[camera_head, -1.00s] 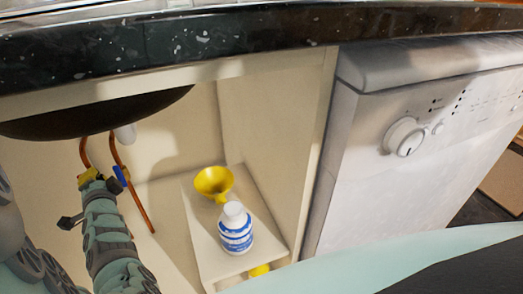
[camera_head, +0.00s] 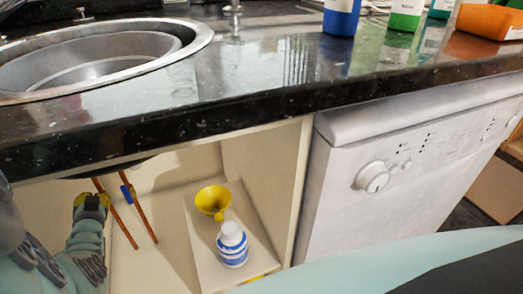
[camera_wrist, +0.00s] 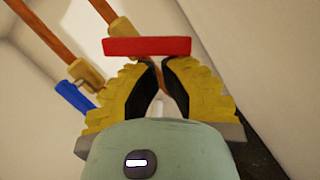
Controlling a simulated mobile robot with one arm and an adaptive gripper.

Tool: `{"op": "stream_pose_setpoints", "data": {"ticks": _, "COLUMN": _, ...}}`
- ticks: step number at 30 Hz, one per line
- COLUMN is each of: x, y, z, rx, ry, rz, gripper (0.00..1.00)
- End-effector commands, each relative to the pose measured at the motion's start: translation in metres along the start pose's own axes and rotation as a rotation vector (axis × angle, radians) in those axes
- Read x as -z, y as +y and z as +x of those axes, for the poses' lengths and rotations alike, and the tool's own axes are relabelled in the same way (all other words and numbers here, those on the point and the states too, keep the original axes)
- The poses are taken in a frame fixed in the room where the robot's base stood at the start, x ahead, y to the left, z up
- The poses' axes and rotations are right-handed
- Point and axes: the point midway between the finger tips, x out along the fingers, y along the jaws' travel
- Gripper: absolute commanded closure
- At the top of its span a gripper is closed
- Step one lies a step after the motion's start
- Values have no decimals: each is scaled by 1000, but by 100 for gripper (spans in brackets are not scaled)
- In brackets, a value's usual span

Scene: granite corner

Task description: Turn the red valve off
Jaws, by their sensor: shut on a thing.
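The red valve (camera_wrist: 147,46) shows in the wrist view as a flat red handle lying crosswise at my fingertips, close to the copper pipe on the right. My gripper (camera_wrist: 160,66), with yellow ridged fingers, is shut on it, the tips drawn nearly together at the handle. In the head view my gripper (camera_head: 92,199) is inside the cabinet under the sink and hides the red valve. A blue valve (camera_wrist: 74,95) sits to the left in the wrist view, on the other pipe; in the head view it (camera_head: 126,193) is just right of my gripper.
Copper pipes (camera_head: 144,213) run down the cabinet. A yellow funnel (camera_head: 213,199) and a white-and-blue bottle (camera_head: 231,246) stand on a ledge to the right. The dark countertop (camera_head: 270,85) with a sink (camera_head: 90,62) is above. A white appliance (camera_head: 400,180) stands right of the cabinet.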

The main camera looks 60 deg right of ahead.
Motion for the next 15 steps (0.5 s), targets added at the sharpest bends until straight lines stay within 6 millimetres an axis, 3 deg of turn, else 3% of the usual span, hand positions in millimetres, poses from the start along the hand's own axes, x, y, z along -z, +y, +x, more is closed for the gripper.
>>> {"op": "stream_pose_setpoints", "data": {"ticks": 15, "x": -4, "y": -4, "z": 0, "rx": -17, "ry": -3, "rz": -80, "gripper": 100}}
